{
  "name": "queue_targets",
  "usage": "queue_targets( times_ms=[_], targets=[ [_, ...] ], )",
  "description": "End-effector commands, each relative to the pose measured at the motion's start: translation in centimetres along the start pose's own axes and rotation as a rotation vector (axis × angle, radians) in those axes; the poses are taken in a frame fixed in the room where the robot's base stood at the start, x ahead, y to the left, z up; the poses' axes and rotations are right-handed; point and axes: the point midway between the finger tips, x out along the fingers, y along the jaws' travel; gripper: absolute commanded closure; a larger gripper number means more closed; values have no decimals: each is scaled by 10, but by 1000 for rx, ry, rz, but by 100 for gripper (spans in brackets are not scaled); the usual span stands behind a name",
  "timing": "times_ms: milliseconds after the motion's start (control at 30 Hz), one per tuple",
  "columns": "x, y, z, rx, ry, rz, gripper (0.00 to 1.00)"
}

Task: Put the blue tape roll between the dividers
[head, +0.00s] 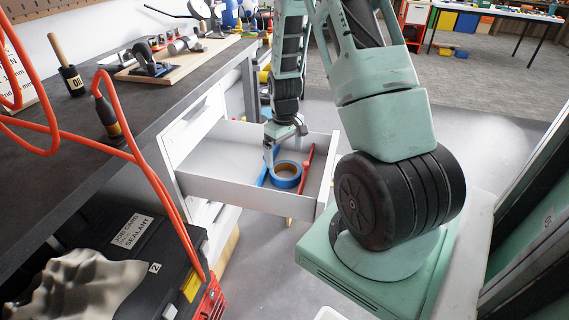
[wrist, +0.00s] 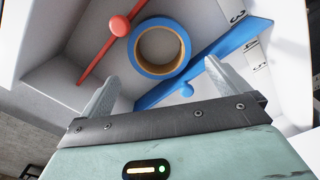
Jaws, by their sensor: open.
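The blue tape roll (head: 286,184) lies flat inside the open drawer (head: 235,190), its tan core facing up. It also shows in the wrist view (wrist: 160,76). A blue divider (wrist: 232,42) with a round knob runs close along one side of the roll; I cannot tell whether they touch. A red divider (wrist: 97,60) with a red knob is on the other side, and the knob is near the roll. The red divider also shows in the head view (head: 306,168). My gripper (wrist: 160,70) is open and empty above the drawer, its fingers spread toward the roll.
The drawer walls close in around the gripper; numbered labels (wrist: 255,55) sit on one wall. The dark workbench top (head: 100,150) is at left, with an orange hose (head: 150,165) across its front. A black toolbox (head: 135,240) stands at front left.

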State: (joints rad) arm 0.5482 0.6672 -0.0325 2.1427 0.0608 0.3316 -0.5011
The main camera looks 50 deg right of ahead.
Motion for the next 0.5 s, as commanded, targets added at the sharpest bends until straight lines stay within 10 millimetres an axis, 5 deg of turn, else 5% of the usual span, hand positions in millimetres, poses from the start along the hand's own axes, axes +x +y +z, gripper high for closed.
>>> queue_targets(
  times_ms=[200, 500],
  targets=[
    [-37, 0, 0, 1, 2, 1, 0],
    [-51, -2, 0, -3, 0, -1, 0]
  ],
)
